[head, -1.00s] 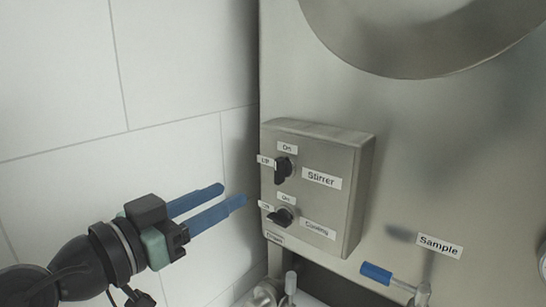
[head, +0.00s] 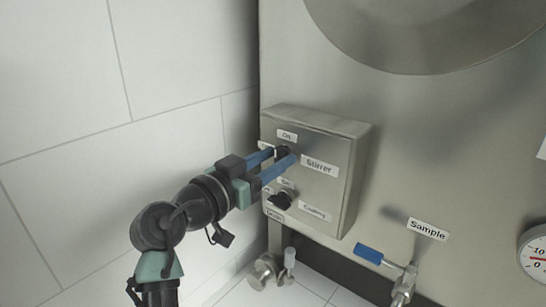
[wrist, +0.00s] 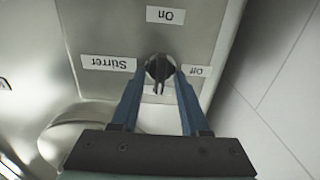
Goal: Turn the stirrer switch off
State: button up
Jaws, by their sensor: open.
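The stirrer switch is a black rotary knob (head: 282,152) on the upper part of a steel control box (head: 335,199), partly hidden by my fingers in the head view. In the wrist view the knob (wrist: 159,67) shows its bar upright in the picture, in line with the "On" label (wrist: 165,16) and not turned toward the "Off" label (wrist: 196,72). My gripper (head: 284,157) is open, its two blue fingers reaching to the knob. In the wrist view the fingertips (wrist: 158,76) stand one on each side of the knob; I cannot tell whether they touch it.
The cooling knob (head: 283,201) sits just below my fingers on the same box. The blue-handled sample valve (head: 369,254) is at lower right, and a round gauge (head: 535,254) is at the right edge. A tiled wall (head: 60,100) stands close on the left.

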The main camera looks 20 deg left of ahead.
grip_shut()
jog(key=shift+n, duration=0.3)
jog(key=n, duration=0.4)
jog(key=shift+a, duration=0.1)
jog(key=n+p, duration=0.1)
jog(key=n, duration=0.4)
jog(key=n+p, duration=0.2)
jog(key=n, duration=0.2)
jog(key=shift+a, duration=0.1)
jog(key=shift+f+n+p, duration=0.15)
jog(key=shift+n+p, duration=0.5)
jog(key=shift+n, duration=0.4)
jog(key=shift+f+n+p, duration=0.1)
jog(key=shift+n+p, duration=0.5)
jog(key=shift+n, duration=0.45)
